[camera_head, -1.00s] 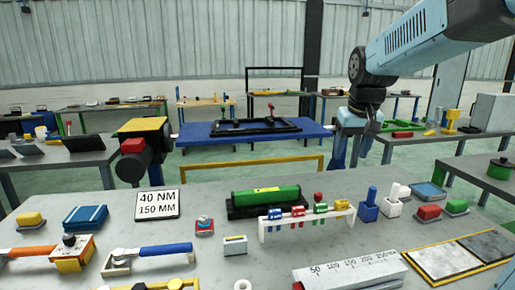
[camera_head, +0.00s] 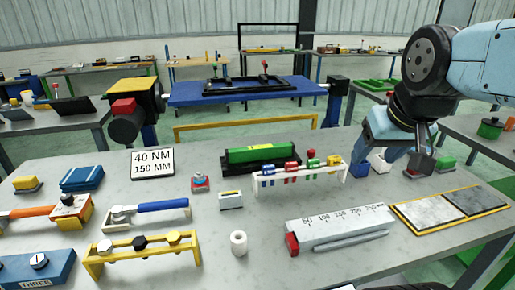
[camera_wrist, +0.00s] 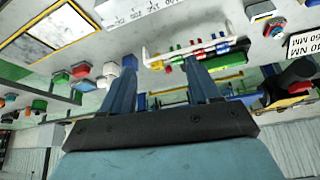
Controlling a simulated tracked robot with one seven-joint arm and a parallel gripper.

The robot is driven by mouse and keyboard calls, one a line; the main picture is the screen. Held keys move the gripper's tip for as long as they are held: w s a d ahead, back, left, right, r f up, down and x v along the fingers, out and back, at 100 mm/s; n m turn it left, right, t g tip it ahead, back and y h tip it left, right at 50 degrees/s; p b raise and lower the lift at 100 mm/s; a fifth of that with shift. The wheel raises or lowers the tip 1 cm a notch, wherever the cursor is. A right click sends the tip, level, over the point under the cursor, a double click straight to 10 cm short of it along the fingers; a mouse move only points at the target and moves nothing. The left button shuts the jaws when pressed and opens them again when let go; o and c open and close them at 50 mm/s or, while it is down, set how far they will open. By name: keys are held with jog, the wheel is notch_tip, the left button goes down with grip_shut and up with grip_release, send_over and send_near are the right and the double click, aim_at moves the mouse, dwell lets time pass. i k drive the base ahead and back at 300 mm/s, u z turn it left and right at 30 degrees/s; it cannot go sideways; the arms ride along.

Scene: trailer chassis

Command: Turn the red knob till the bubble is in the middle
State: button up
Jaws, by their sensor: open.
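A red knob (camera_head: 293,244) sits on the left end of a grey block with a millimetre scale (camera_head: 335,224). Other red knob-like parts show, so I cannot tell which one the task means. A small white box with a yellow strip (camera_head: 230,200) and a green cylinder in a black cradle (camera_head: 258,150) stand further back; no bubble can be made out on either. My gripper (camera_head: 408,165) is over the right of the table, by the small blocks. In the wrist view my gripper (camera_wrist: 160,72) is open with nothing between its fingers.
A white rack (camera_head: 300,178) holds several coloured pieces. A red-and-blue button (camera_head: 200,182), a white ring (camera_head: 239,243), a yellow stand (camera_head: 140,252) and a yellow-edged pad (camera_head: 450,208) are on the table. Bare tabletop lies around the ring.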

aim_at(311, 152)
jog(key=u, duration=1.6)
jog(key=k, duration=1.45)
jog(key=z, duration=0.75)
jog(key=i, duration=1)
